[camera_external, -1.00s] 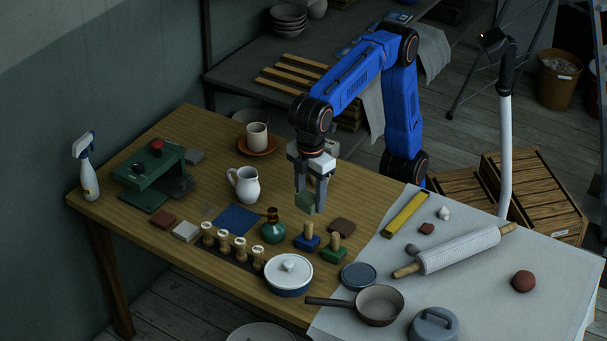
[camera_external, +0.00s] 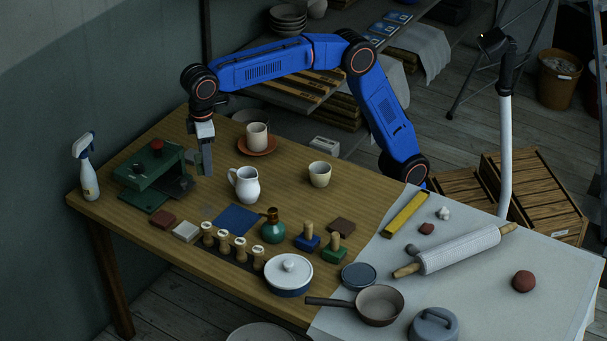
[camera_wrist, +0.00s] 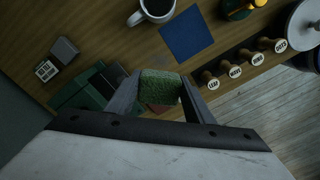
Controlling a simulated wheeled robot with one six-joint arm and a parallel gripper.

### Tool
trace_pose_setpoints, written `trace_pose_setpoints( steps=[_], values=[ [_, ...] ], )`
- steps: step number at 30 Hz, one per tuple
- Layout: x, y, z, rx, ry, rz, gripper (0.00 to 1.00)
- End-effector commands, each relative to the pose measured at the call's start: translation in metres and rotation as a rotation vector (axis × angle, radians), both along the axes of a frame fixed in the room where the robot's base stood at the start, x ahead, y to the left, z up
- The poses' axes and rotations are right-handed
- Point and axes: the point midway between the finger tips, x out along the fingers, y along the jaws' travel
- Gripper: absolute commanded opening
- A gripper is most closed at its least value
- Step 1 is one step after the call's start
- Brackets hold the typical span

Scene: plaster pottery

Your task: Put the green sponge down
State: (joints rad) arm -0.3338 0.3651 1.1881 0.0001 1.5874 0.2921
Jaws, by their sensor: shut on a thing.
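The green sponge (camera_wrist: 160,86) is between the two fingers of my gripper (camera_external: 203,164) in the wrist view, with both fingers against its sides. In the external view my gripper points down over the back left of the wooden table (camera_external: 290,215), just right of the green press-like stand (camera_external: 150,171). There the sponge is small, dark and mostly hidden by the fingers. I cannot tell whether it touches the table.
A white pitcher (camera_external: 244,185) and a blue square (camera_external: 236,218) lie to the right. A grey block (camera_wrist: 65,50) is close by. A spray bottle (camera_external: 86,167), stamps (camera_external: 223,243) and a cup (camera_external: 319,174) stand around. Bare tabletop shows between gripper and pitcher.

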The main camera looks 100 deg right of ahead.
Motion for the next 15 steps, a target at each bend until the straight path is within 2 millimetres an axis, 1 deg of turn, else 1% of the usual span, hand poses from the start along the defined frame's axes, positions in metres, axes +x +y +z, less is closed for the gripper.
trace_pose_setpoints(
  steps=[3, 6, 15],
  values=[
    [0.01, -0.016, -0.001, 0.0, 0.001, -0.027, 0.27],
    [0.017, -0.027, -0.002, 0.0, 0.0, -0.044, 0.27],
    [0.016, -0.026, -0.041, -0.001, 0.003, -0.042, 0.27]
  ],
)
